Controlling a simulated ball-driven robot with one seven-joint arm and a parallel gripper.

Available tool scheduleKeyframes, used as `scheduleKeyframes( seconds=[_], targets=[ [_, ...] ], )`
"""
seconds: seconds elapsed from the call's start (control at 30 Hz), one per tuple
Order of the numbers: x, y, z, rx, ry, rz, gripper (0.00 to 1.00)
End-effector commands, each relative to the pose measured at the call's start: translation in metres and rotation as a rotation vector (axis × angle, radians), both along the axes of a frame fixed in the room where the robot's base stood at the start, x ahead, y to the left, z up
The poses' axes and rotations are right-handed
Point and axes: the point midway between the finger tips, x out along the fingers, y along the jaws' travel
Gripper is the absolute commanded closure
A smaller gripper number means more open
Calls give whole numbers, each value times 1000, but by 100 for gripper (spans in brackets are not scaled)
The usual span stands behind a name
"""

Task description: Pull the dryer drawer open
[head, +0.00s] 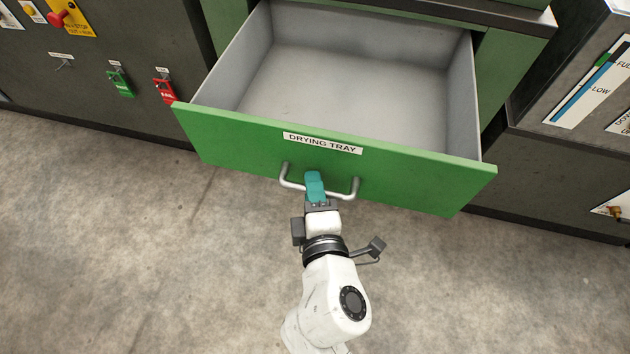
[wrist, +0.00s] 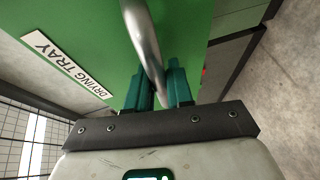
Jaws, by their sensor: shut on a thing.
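The dryer drawer (head: 345,85) stands pulled out of the green cabinet, with its grey, empty inside showing in the head view. Its green front (head: 420,177) carries a white "DRYING TRAY" label (head: 322,143) and a silver bar handle (head: 288,180). My gripper (head: 314,185) has teal fingers and is shut on the middle of the handle. In the wrist view the handle bar (wrist: 142,35) runs between the teal fingers (wrist: 158,90), close to the green drawer front (wrist: 90,50). The fingers hide part of the handle in the head view.
Dark cabinets stand left (head: 110,100) and right (head: 570,170) of the drawer. A green tag (head: 120,83) and a red tag (head: 165,90) hang on the left one. The concrete floor (head: 130,240) in front is clear around my arm.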

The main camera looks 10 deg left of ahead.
Motion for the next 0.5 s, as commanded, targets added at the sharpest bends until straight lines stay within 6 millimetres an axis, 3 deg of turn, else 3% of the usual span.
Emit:
scheduleKeyframes(
  seconds=[0.17, 0.2, 0.4, 0.5],
  targets=[
    [0, -1, -2, -1, 3, -2, 100],
    [0, -1, -2, -1, 3, -2, 77],
    [0, 0, -1, -1, 2, -1, 58],
    [0, 0, -1, -1, 1, -1, 58]
  ],
)
